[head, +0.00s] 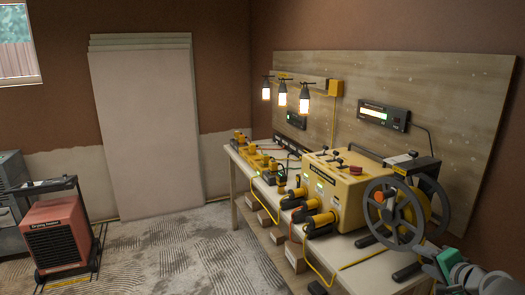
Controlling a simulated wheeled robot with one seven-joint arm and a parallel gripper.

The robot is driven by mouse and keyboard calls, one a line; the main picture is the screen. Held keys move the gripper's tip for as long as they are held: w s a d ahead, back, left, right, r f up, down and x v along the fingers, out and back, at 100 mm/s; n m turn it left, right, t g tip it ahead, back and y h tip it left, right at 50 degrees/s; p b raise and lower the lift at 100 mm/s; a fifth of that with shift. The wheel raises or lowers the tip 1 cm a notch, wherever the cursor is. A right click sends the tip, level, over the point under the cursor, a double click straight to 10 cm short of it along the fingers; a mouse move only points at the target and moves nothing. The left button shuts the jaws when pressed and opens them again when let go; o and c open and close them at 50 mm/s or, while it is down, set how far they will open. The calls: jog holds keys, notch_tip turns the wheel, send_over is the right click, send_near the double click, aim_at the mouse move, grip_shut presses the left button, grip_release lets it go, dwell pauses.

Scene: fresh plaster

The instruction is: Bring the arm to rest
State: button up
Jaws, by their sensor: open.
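My gripper (432,264) is at the lower right, in front of the bench's near end, beside the cable reel (403,212). It is open and nothing shows between its fingers. My green and grey arm links run from it to the bottom right corner.
A red dryer (57,240) stands at left, boards (148,135) lean behind. The middle floor is clear.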

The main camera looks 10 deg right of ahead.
jog(key=s+a+f+n+g+y, duration=0.1)
jog(key=s+a+f+g, duration=0.25)
jog(key=s+f, duration=0.35)
jog(key=s+a+f+n+g+y, duration=0.1)
jog(key=s+a+f+g, duration=0.25)
jog(key=s+f, duration=0.4)
jog(key=s+a+f+n+g+y, duration=0.1)
jog(key=s+a+g, duration=0.2)
jog(key=a, duration=0.2)
jog(key=w+a+r+n, duration=0.3)
jog(key=a+r+n, duration=0.1)
jog(key=a, duration=0.6)
jog(key=w+a+r+n+t, duration=0.1)
jog(key=w+a+r+n, duration=0.2)
jog(key=a, duration=0.7)
jog(key=w+a+r+n, duration=0.3)
jog(key=a+r+n, duration=0.1)
jog(key=a, duration=0.6)
jog(key=shift+w+r+n+h, duration=0.35)
jog(key=shift+r+n+h, duration=0.05)
jog(key=shift+n, duration=0.3)
